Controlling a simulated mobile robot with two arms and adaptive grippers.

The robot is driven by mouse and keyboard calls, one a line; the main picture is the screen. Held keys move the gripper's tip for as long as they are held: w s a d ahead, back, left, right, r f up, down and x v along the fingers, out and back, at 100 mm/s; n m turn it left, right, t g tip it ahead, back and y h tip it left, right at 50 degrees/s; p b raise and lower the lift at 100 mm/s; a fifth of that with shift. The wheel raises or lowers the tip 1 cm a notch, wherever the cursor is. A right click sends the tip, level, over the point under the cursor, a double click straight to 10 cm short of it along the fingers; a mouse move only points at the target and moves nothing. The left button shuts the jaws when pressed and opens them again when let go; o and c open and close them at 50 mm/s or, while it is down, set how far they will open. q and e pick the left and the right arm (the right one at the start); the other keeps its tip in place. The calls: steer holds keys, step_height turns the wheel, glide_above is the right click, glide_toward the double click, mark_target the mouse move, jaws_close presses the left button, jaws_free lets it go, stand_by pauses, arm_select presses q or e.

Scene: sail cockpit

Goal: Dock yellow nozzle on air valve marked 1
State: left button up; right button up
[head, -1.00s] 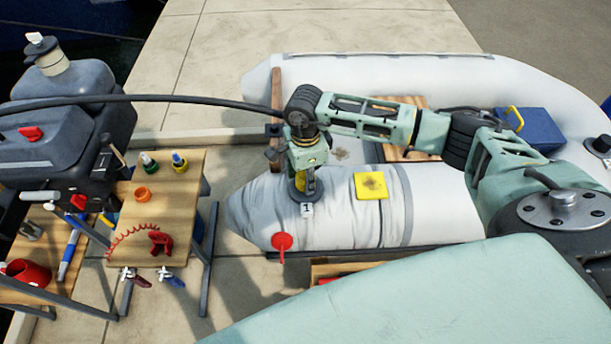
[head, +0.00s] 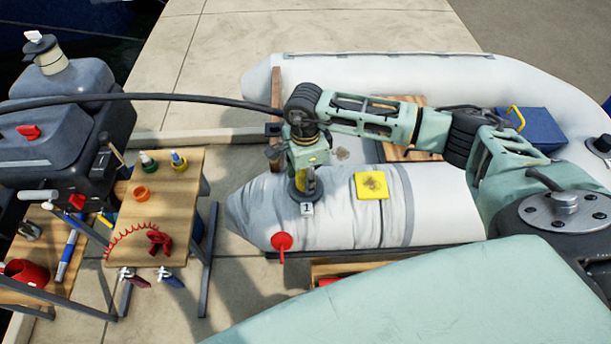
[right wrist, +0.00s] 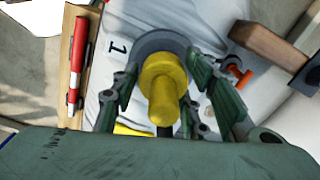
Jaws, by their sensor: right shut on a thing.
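My right gripper (head: 305,176) points down over the near end of the grey-white inflatable tube. It is shut on the yellow nozzle (right wrist: 163,88), which stands between the green fingers in the right wrist view. The nozzle's far end is at the round dark grey air valve (right wrist: 150,40), roughly centred on it. I cannot tell whether it is fully seated. The valve also shows in the head view (head: 297,194), partly hidden by the gripper. The label 1 (head: 307,209) is beside it. My left gripper is not in view.
A yellow pad (head: 371,186) lies on the tube right of the valve. A red round tag (head: 282,242) hangs at its front. A black hose (head: 150,98) crosses left to my right wrist. A wooden side table (head: 165,215) holds small fittings beside the outboard motor (head: 70,130).

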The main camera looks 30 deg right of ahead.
steer(key=shift+f+b, duration=0.5)
steer(key=shift+f, duration=0.1)
steer(key=o, duration=0.9)
steer(key=shift+r, duration=0.1)
steer(key=shift+r+p, duration=3.25)
steer(key=shift+r, duration=2.25)
steer(key=shift+f, duration=0.1)
